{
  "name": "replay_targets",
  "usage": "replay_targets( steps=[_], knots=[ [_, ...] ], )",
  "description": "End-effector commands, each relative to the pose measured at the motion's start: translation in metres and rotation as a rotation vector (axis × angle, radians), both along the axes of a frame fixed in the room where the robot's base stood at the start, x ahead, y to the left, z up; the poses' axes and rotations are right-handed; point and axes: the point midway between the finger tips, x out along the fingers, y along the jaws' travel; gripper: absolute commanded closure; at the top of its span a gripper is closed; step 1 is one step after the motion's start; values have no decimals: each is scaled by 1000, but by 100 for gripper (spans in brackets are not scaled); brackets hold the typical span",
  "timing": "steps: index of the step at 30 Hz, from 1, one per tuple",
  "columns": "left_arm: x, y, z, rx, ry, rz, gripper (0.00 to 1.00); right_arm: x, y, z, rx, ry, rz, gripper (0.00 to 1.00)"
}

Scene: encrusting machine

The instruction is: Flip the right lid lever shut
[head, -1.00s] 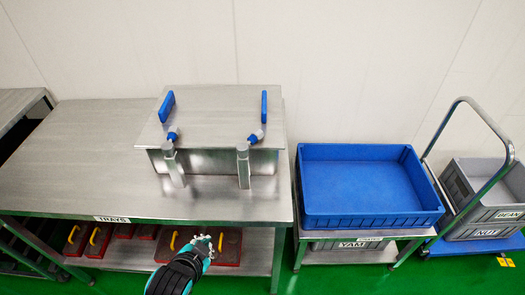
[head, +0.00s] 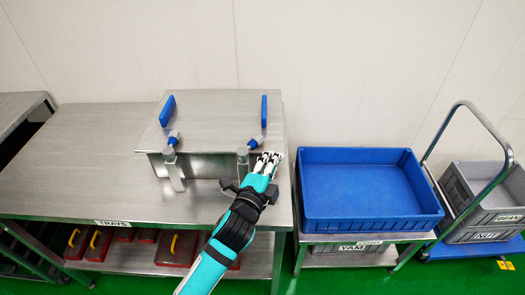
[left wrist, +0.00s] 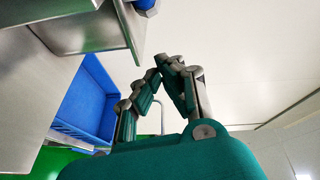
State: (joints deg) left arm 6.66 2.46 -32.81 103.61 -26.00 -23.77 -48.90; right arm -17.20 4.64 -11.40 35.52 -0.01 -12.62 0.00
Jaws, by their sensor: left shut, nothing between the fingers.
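The steel machine box with its flat lid (head: 215,115) stands on the steel table. The right lid lever (head: 255,142) is a short steel arm with a blue end at the lid's front right corner, above a steel post. The left lid lever (head: 172,140) sits at the front left. My left gripper (head: 267,160) is shut and empty, just in front and to the right of the right lever; it partly hides the right post. In the left wrist view my gripper fingers (left wrist: 168,68) come together at the tips. I cannot tell whether they touch the lever. My right gripper is not in view.
Two blue handles stand on the lid, left (head: 167,109) and right (head: 264,111). A blue crate (head: 305,205) stands on a low stand right of the table. A trolley (head: 485,112) with grey bins is farther right. Red trays (head: 177,248) lie under the table.

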Motion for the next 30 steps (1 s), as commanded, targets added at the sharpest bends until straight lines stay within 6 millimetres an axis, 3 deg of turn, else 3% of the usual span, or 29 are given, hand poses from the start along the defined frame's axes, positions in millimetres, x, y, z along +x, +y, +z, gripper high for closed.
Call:
replay_targets(
  steps=[2, 9, 23, 30],
  knots=[
    [16, -6, 1, -1, 1, 1, 100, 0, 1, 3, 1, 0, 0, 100],
    [32, 21, -7, 1, 2, 2, 100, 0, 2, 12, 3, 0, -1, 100],
    [36, 27, -9, -1, 2, 1, 100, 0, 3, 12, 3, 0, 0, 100],
    [50, 29, -8, 0, 1, 1, 100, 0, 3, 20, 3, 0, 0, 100]
  ],
)
